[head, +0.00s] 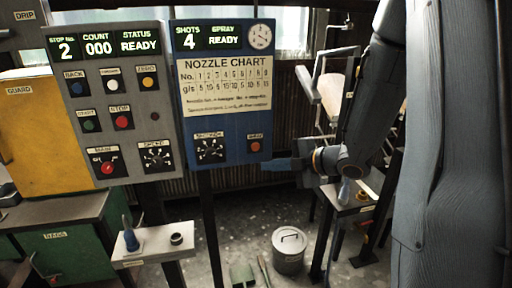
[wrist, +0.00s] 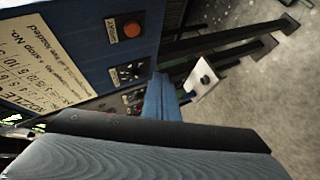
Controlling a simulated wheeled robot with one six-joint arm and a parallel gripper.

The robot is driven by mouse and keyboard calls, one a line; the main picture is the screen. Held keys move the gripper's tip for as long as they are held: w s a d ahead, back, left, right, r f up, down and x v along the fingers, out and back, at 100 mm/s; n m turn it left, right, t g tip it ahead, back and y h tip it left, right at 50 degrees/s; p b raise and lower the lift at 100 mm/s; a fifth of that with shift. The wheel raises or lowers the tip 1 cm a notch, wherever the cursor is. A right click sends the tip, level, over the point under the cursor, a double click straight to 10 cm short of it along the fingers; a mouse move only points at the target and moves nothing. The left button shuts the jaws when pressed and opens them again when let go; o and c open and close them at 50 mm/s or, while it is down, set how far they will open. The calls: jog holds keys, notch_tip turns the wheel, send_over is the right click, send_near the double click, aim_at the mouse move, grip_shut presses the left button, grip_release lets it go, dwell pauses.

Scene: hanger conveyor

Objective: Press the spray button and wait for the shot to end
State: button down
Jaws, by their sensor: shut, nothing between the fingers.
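The orange-red spray button (head: 255,146) sits at the lower right of the blue panel (head: 190,125), under a small label. It also shows in the wrist view (wrist: 132,29), uncovered. The panel display (head: 207,38) reads SHOTS 4 and SPRAY READY. My gripper (head: 268,164) has blue fingers, shut and empty. In the head view its tips appear just below and right of the button. In the wrist view the fingers (wrist: 160,98) point toward the panel's edge, apart from the button in the picture. The exact gap to the panel cannot be told.
A dial (head: 210,149) is left of the button. A grey panel (head: 112,100) with several buttons stands further left and reads READY. A small stand (head: 150,246) holds a blue nozzle. A lidded bucket (head: 289,252) is on the floor. A rack with hanging parts is behind my arm.

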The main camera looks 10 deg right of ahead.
jog(key=shift+w+b, duration=0.5)
jog(key=shift+w, duration=3.9)
jog(key=shift+w, duration=0.15)
jog(key=shift+w, duration=0.3)
jog(key=shift+w, duration=0.45)
jog(key=shift+s, duration=0.9)
jog(key=shift+s+p, duration=0.65)
jog(key=shift+s, duration=1.85)
